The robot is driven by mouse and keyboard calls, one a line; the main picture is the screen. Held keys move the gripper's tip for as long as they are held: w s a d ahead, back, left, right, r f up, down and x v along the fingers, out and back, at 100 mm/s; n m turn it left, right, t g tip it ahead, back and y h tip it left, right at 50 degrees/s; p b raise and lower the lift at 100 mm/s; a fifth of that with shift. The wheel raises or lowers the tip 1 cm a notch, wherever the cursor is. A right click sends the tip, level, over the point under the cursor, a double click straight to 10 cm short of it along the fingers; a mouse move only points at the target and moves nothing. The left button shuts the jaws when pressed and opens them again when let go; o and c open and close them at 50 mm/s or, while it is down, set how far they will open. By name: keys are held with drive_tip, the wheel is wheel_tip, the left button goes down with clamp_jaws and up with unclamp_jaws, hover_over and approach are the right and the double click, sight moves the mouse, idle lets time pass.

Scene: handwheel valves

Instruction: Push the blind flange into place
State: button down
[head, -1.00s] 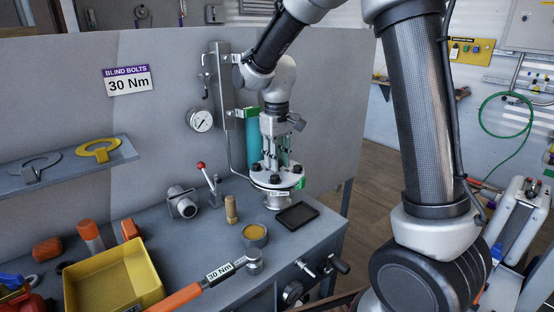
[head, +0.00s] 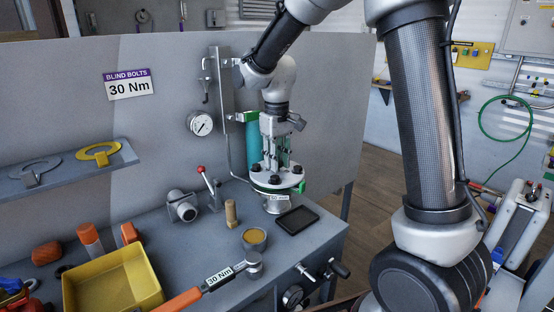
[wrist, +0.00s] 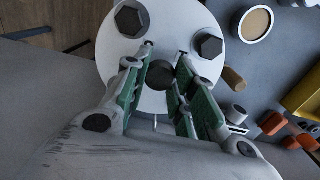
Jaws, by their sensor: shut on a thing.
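The blind flange (head: 290,185) is a pale round plate with dark hex bolts on top. It sits level above a short upright pipe stub (head: 276,207) on the bench, and a green band shows along its front edge. My gripper (head: 276,166) points straight down at the flange's middle. In the wrist view, the green-padded fingers (wrist: 166,55) stand on either side of a dark round part at the centre of the pale plate (wrist: 180,22). The fingers hide much of that centre. I cannot tell whether the flange is fully seated.
A black tray (head: 297,220) lies just right of the stub. A tin (head: 254,238), a wooden-coloured peg (head: 231,213) and a red-knobbed lever (head: 210,187) stand to the left. An orange-handled torque wrench (head: 205,288) and a yellow bin (head: 115,282) lie in front.

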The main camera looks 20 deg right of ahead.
drive_tip(key=shift+f, duration=0.65)
idle(1.5)
drive_tip(key=c, duration=0.6)
unclamp_jaws()
drive_tip(key=shift+r, duration=4)
